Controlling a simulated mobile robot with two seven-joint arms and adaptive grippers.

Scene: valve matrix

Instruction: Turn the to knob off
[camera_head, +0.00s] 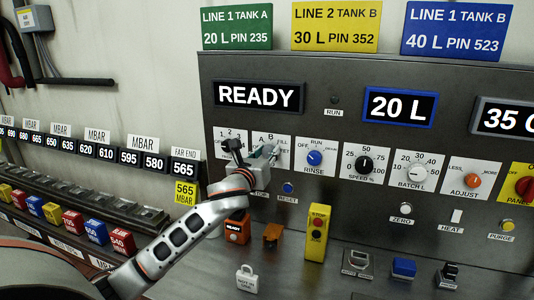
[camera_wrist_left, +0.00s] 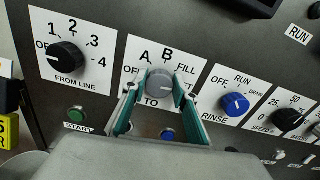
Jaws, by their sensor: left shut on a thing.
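The grey TO knob (camera_wrist_left: 160,82) sits on a white plate marked OFF, A, B and FILL in the left wrist view. My left gripper (camera_wrist_left: 154,88) is shut on this knob, with one teal-padded finger on each side of it. The knob's pointer is too unclear to read exactly. In the head view my left gripper (camera_head: 265,155) is at the TO plate (camera_head: 283,141) and hides the knob. My right gripper is in neither view.
The black FROM LINE knob (camera_wrist_left: 68,56) is left of the TO knob, and the blue RINSE knob (camera_wrist_left: 235,104) is right of it. A green START button (camera_wrist_left: 77,114) and a blue RESET button (camera_head: 288,188) are below. A display (camera_head: 259,96) reads READY.

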